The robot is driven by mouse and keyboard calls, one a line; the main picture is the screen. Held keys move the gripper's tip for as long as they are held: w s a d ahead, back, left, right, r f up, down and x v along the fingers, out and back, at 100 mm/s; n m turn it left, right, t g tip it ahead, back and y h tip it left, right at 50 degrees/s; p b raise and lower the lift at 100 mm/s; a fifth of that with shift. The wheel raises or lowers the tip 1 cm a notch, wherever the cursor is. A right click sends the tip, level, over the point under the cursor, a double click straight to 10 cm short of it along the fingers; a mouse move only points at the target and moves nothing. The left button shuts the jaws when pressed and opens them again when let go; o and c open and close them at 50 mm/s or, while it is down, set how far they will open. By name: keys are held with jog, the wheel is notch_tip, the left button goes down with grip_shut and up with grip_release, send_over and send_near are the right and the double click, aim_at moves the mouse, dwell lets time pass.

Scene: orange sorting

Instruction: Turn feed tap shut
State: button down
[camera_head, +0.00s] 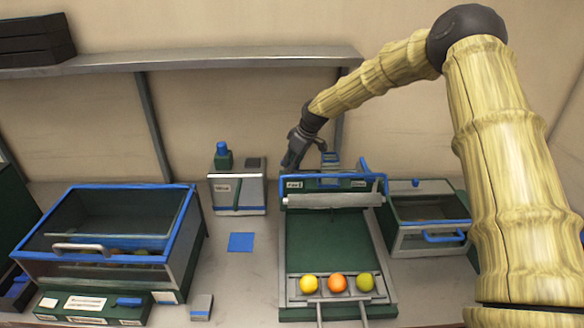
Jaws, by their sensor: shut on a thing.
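My gripper (292,160) hangs at the back left of the green sorting machine (325,240), just above its labelled rear panel (296,184). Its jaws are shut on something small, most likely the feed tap. The tap is hidden behind the dark fingers, so its turn position cannot be told. A small blue-topped part (330,160) stands just right of the gripper, behind the panel. Three fruits lie in a row at the machine's front: yellow (309,284), orange (337,283) and green (366,281).
A blue-framed glass bin (62,258) stands at left. A grey box (238,193) with a green, blue-capped knob (223,156) is left of the machine. A blue-handled drawer box (428,222) stands right. A shelf (200,60) runs along the wall. A blue square (241,242) lies on the counter.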

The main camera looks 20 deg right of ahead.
jog(key=m+h+b, duration=0.1)
jog(key=m, duration=0.2)
jog(key=m+t+h+b, duration=0.1)
jog(key=m, duration=0.2)
jog(key=shift+w+a+r, duration=0.1)
jog(key=shift+a+r, duration=0.05)
jog(key=shift+r, duration=0.05)
jog(key=m+h+b, duration=0.1)
jog(key=m+h, duration=0.1)
jog(key=m, duration=0.3)
jog(key=shift+a+r, duration=0.1)
jog(key=shift+m+h+b, duration=0.3)
jog(key=shift+m, duration=0.1)
jog(key=c, duration=1.4)
grip_release()
jog(key=shift+c, duration=0.2)
jog(key=shift+f, duration=0.2)
jog(key=v, duration=1.2)
